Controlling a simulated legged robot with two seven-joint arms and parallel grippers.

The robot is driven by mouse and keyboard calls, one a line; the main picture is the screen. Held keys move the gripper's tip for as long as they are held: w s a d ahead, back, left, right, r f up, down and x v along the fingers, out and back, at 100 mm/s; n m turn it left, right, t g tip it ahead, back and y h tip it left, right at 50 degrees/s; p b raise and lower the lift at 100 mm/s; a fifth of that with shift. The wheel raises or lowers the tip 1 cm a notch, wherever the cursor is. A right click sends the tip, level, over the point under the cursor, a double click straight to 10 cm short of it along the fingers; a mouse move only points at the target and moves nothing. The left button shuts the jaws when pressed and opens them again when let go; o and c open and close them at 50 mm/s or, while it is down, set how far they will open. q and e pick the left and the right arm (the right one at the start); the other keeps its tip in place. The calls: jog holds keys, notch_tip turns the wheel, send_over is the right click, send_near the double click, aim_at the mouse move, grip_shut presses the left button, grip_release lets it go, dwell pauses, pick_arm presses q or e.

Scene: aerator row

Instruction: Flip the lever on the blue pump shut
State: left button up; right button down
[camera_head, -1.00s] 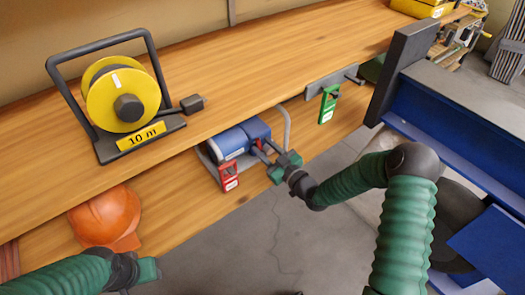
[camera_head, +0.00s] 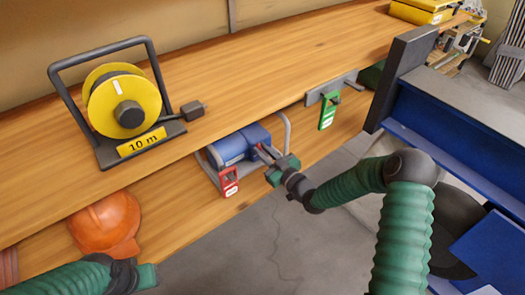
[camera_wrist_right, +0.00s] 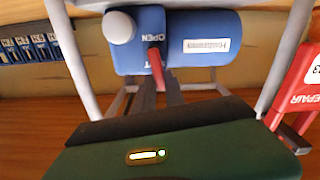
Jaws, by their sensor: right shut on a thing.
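The blue pump (camera_head: 228,150) sits in a grey tube frame below the bench top; it also shows in the right wrist view (camera_wrist_right: 205,38). My right gripper (camera_head: 262,152) reaches the pump from the right. In the wrist view its fingers (camera_wrist_right: 160,84) are shut on the red lever, which they partly hide. My left gripper (camera_head: 148,275) is at the bottom left, away from the pump; its jaw opening is unclear.
A red tag (camera_head: 229,182) hangs at the pump frame's front, and a green tag (camera_head: 328,110) hangs farther right. A yellow cable reel (camera_head: 122,105) stands on the bench (camera_head: 250,70). An orange helmet (camera_head: 105,222) is below. A blue structure (camera_head: 455,130) stands right.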

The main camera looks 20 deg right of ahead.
jog(key=shift+w+d+m+p, duration=0.15)
jog(key=shift+d+m+p, duration=0.25)
jog(key=shift+m+p, duration=0.5)
jog(key=c, duration=1.4)
grip_release()
jog(key=shift+b, duration=0.3)
pick_arm(q)
jog(key=shift+w+v, duration=0.25)
jog(key=shift+v, duration=0.75)
jog(key=shift+r, duration=0.1)
